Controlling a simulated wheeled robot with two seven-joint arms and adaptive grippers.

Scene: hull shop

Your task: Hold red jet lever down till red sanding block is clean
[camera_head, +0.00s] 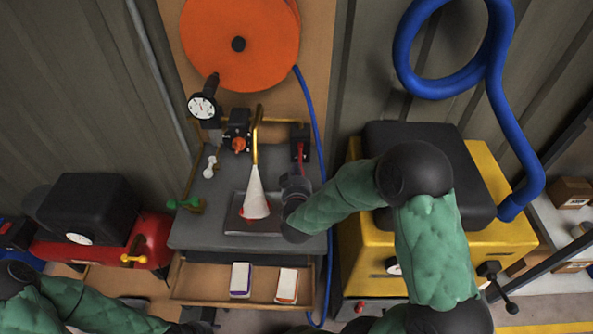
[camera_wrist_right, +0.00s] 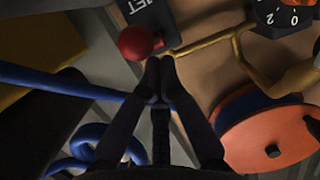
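The red jet lever shows in the right wrist view as a round red knob (camera_wrist_right: 136,43) beside a dark "JET" plate (camera_wrist_right: 148,14). In the head view its red part (camera_head: 300,150) is at the back right of the grey bench. My right gripper (camera_wrist_right: 160,66) has its fingers together, with the tips right at the knob; contact is hard to tell. A white jet (camera_head: 256,182) blows down from the brass nozzle onto the red sanding block (camera_head: 258,212), mostly hidden, on a dark tray (camera_head: 240,227). My left gripper (camera_head: 197,325) is barely in view at the bottom edge.
An open drawer (camera_head: 215,298) below the bench holds two white-topped blocks, one purple-edged (camera_head: 240,280), one orange-edged (camera_head: 287,286). A green-handled valve (camera_head: 185,203) stands at the bench's left. A yellow machine (camera_head: 365,265) is at right, a red compressor (camera_head: 90,254) at left.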

